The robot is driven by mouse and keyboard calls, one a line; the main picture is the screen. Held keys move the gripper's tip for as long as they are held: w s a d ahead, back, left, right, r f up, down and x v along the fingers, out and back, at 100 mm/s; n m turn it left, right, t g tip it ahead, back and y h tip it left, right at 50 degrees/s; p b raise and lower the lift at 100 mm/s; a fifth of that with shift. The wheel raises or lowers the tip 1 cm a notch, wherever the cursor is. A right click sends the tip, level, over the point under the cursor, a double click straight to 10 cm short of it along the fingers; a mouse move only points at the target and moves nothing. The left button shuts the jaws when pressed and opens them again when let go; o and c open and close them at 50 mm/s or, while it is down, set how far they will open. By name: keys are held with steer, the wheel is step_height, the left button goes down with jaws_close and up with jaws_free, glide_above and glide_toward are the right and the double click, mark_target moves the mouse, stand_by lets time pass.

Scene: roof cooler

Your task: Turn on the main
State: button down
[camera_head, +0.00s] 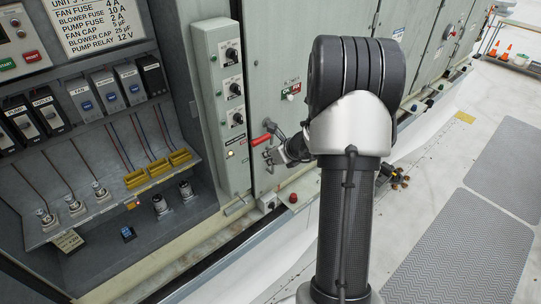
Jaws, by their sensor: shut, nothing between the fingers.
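A lever with a red grip (261,140) sticks out from the front of the grey-green cabinet, left of my arm. I see no readable label marking it as the main. My gripper (271,156) is just below and to the right of the red grip, close to the cabinet face. It looks shut and empty. Whether it touches the lever cannot be told at this size. My wrist and the large dark arm joint hide part of the cabinet to the right.
A narrow control box (221,105) with several black knobs stands left of the lever. An open cabinet (120,235) with fuses, relays and capacitors is further left. Grey walkway mats (465,240) and open white roof lie right. Orange cones (506,52) stand far off.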

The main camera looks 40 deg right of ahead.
steer(key=shift+w+d+r+p, duration=0.1)
steer(key=shift+w+r+p, duration=0.25)
steer(key=shift+r, duration=0.4)
steer(key=shift+w+a+r+p, duration=0.1)
steer(key=shift+w+r+p, duration=0.15)
steer(key=shift+w+r, duration=0.35)
steer(key=shift+w+d+r+p, duration=0.1)
steer(key=shift+w+r+p, duration=0.2)
steer(key=shift+r, duration=0.55)
steer(key=s+f+b, duration=0.3)
steer(key=f, duration=0.2)
steer(key=s+r+p, duration=0.2)
steer(key=s+r, duration=0.3)
steer(key=r, duration=0.4)
steer(key=shift+r, duration=0.4)
steer(key=shift+s, duration=0.1)
